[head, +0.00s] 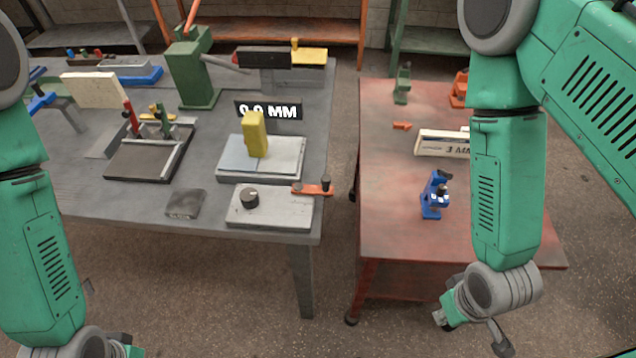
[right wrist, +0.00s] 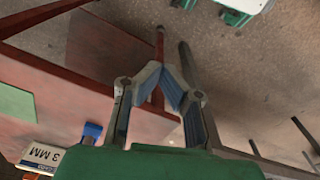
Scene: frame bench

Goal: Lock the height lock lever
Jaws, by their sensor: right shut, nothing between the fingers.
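A black dial (head: 249,197) sits on the same plate. My right gripper (right wrist: 170,88) is shut and empty in the right wrist view, with floor and a red cart leg beyond it. In the head view it hangs low at the right, in front of the red cart and well away from the lever. My left fingers are below the picture edge.
A yellow block (head: 255,135) stands on a plate (head: 290,165) behind the lever, before a sign (head: 268,109) reading 0.0 MM. A red cart (head: 390,225) carries a blue device (head: 435,195) and a 3 MM box (head: 432,143). A gap separates bench and cart.

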